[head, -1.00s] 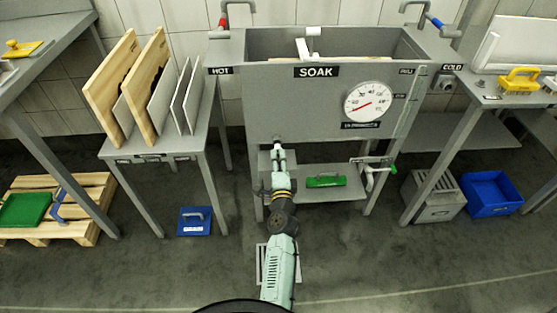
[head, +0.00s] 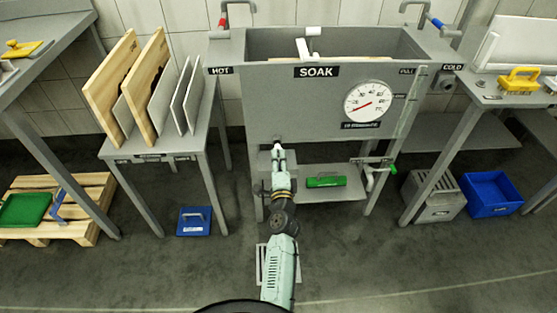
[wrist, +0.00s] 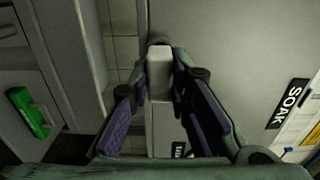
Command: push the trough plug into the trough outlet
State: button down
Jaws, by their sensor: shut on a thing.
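The trough (head: 300,110) is a grey tank marked SOAK, with a round dial on its front wall. My gripper (head: 278,150) reaches up to the lower left of that wall. In the wrist view, my gripper (wrist: 162,68) has its purple-padded fingers closed on a pale grey block, which I take to be the trough plug (wrist: 160,75). The plug's far end is beside or against a grey-green rounded part at the fingertips. The trough outlet is not clearly visible; the fingertips and plug cover that spot. I cannot tell whether the plug is inside it.
A green-handled valve (head: 378,168) sits right of my gripper under the trough. A green brush-like block (head: 325,180) lies on the shelf below. A rack table with boards (head: 150,148) stands left. A blue crate (head: 490,194) is on the floor at right.

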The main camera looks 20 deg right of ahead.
aim_at(278, 152)
jog(key=shift+x, duration=1.75)
jog(key=c, duration=1.4)
grip_release()
jog(key=v, duration=1.2)
